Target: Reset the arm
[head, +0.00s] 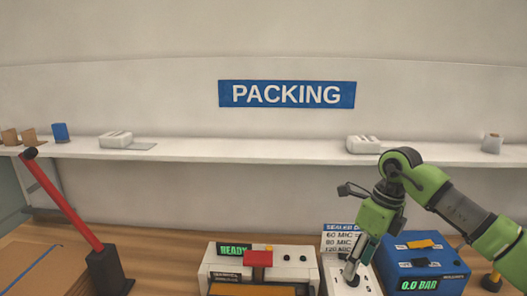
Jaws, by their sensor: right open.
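My right gripper (354,262) reaches down from the green arm on the right. It is open, and its fingertips are over or at a white panel (368,283) with dark round spots. I cannot tell if they touch it. A red lever arm (66,207) with a black knob rises from a black base (105,270) at the left. It leans up and to the left, far from my right gripper. My left gripper is not in view.
A machine (290,255) with a green "READY" display and a red block stands front centre. A blue unit (425,268) reading "0.0 BAR" is right of the gripper. A white shelf (250,149) holds small items. Brown cardboard (28,264) lies front left.

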